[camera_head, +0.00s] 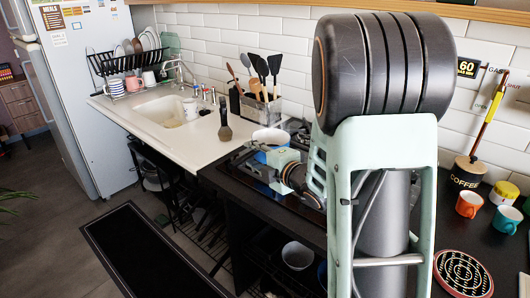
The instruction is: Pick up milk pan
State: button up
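A white, rounded pan-like vessel (270,136), likely the milk pan, shows above the dark hob (250,168) in the middle of the view. A patch of blue shows just below its pale rim. My pale green wrist (283,158) is in front of it and hides its lower part. I cannot tell whether they touch. My gripper's fingers cannot be made out, and neither can any hold on the pan. My large forearm covers much of the hob's right side.
A utensil holder (262,108) stands behind the hob against the tiles. A dark brush-like tool (225,125) is at the sink counter (150,115). The coffee jar (466,175), an orange mug (469,204), a teal mug (507,219) and a round patterned mat (462,274) are at right.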

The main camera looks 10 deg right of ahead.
grip_shut()
jog(key=shift+r, duration=0.15)
dwell(0.4)
